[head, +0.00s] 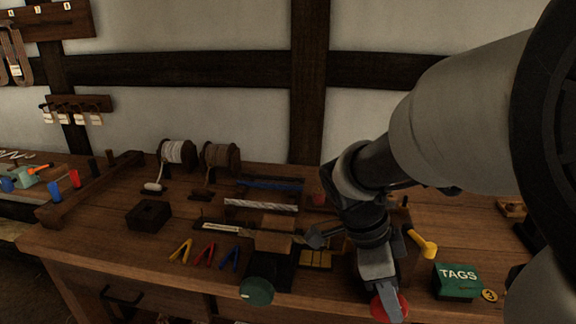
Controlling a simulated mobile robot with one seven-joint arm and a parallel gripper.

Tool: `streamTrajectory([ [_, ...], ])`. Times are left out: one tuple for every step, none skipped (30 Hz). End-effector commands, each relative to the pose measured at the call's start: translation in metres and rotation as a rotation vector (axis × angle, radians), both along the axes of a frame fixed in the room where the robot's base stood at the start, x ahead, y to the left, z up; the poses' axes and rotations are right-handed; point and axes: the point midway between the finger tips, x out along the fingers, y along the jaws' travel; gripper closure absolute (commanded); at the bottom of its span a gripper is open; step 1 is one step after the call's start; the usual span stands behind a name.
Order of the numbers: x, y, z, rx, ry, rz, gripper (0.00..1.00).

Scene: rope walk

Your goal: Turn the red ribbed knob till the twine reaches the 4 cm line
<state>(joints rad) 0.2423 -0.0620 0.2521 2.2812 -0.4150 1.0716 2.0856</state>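The red ribbed knob (402,306) shows at the bottom edge of the head view, on the front of the bench, partly covered by my gripper. My gripper (387,298) points down at the knob, with its fingers in front of or against it. I cannot tell whether they touch it or how far apart they are. A pale marked strip (222,228) lies left of a wooden block (274,236). The twine and the 4 cm line are too small to make out. My arm hides part of the bench behind the knob.
A green knob (257,291) sits on the bench front, left of the red one. A yellow-tipped lever (424,244) and a green TAGS box (458,281) stand right of my gripper. Yellow, red and blue clips (204,255) lie left. Two spools (219,157) stand behind.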

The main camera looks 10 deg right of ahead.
Motion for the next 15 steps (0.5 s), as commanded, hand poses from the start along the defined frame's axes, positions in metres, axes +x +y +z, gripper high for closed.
streamTrajectory([
  [-0.0005, -0.0012, -0.0034, 0.000, 0.001, -0.001, 0.62],
  [-0.0006, -0.0017, -0.0042, 0.001, 0.000, -0.001, 0.62],
  [-0.0007, -0.0020, -0.0051, 0.001, 0.000, -0.001, 0.62],
  [-0.0007, -0.0022, -0.0054, 0.001, 0.001, -0.002, 0.62],
  [-0.0008, -0.0024, -0.0056, 0.001, 0.001, -0.002, 0.62],
  [-0.0008, -0.0025, -0.0056, 0.001, 0.001, -0.002, 0.62],
  [-0.0008, -0.0025, -0.0056, 0.001, 0.001, -0.002, 0.62],
  [-0.0008, -0.0025, -0.0056, 0.001, 0.001, -0.002, 0.62],
  [-0.0008, -0.0025, -0.0056, 0.002, 0.002, -0.002, 0.62],
  [-0.0008, -0.0025, -0.0056, 0.002, 0.002, -0.002, 0.62],
  [-0.0008, -0.0026, -0.0057, 0.002, 0.002, -0.002, 0.64],
  [-0.0008, -0.0026, -0.0057, 0.002, 0.002, -0.002, 0.71],
  [-0.0008, -0.0026, -0.0057, 0.002, 0.002, -0.002, 0.76],
  [-0.0008, -0.0026, -0.0057, 0.002, 0.002, -0.002, 0.81],
  [-0.0008, -0.0026, -0.0057, 0.002, 0.002, -0.002, 0.88],
])
